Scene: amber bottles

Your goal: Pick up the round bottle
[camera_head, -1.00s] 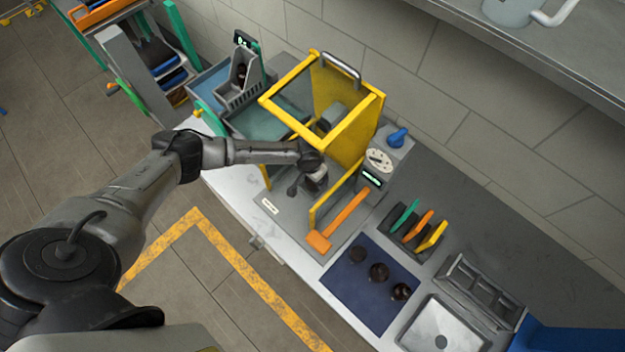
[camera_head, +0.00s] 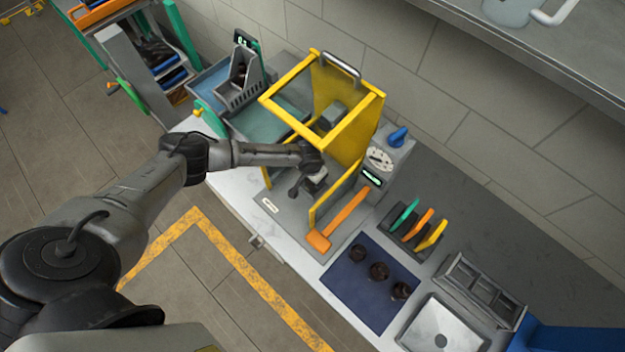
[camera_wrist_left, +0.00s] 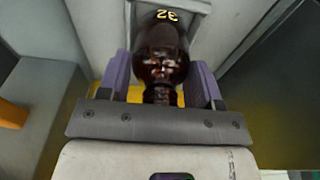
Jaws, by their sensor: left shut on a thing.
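A round amber bottle (camera_wrist_left: 160,55) with yellow digits, upside down in the picture, sits between the purple fingers of my left gripper (camera_wrist_left: 162,85) in the left wrist view. The fingers are shut on it, with its narrow neck toward the gripper's palm. In the head view my left gripper (camera_head: 317,184) is inside the lower part of the yellow-framed station (camera_head: 350,135); there the bottle is mostly hidden by the gripper and wrist. My right gripper is not in view.
Several dark-topped items stand in a row on a blue mat (camera_head: 345,300). An orange handle (camera_head: 345,220) lies beside the station's front. A rack with coloured plates (camera_head: 418,226) and a scale-like tray (camera_head: 440,335) are to the right. A grey bin (camera_head: 240,90) stands behind left.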

